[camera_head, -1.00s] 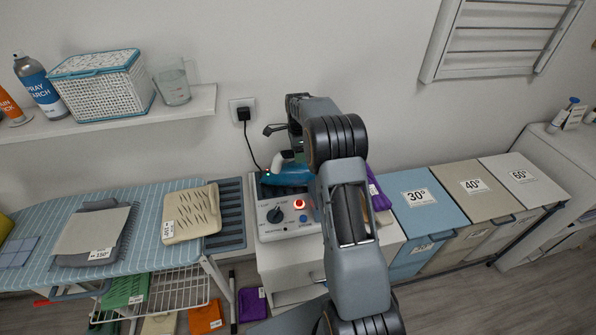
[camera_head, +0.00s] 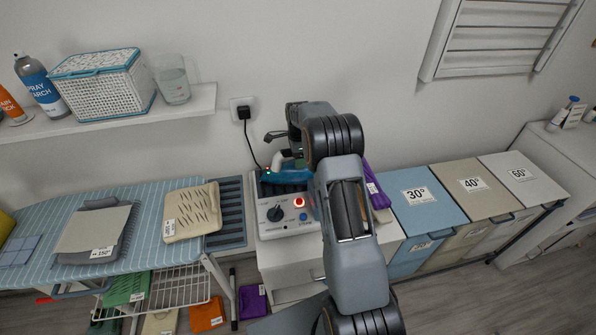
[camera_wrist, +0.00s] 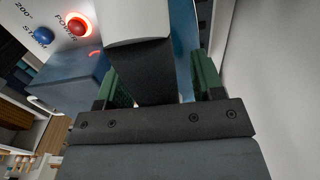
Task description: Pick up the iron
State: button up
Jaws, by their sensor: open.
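The iron has a blue body (camera_head: 286,176) and a white and dark handle. It rests on the white station with a dial and a lit red button, against the wall, partly hidden by my arm. In the wrist view the iron's dark handle (camera_wrist: 146,78), with a white part above it, lies between the two green fingers of my gripper (camera_wrist: 163,84). The fingers are apart, one on each side of the handle, with a visible gap on the right. In the head view my gripper (camera_head: 300,152) is mostly hidden behind my arm.
The station's control panel (camera_head: 290,214) stands in front of the iron. A purple folded cloth (camera_head: 372,186) lies to the right. The ironing board (camera_head: 150,215) is on the left, lidded bins (camera_head: 428,205) on the right. A cord runs to the wall socket (camera_head: 243,110).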

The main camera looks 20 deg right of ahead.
jog(key=shift+c, duration=0.2)
jog(key=c, duration=1)
jog(key=shift+w+r, duration=0.1)
jog(key=shift+r, duration=0.1)
jog(key=shift+c, duration=0.2)
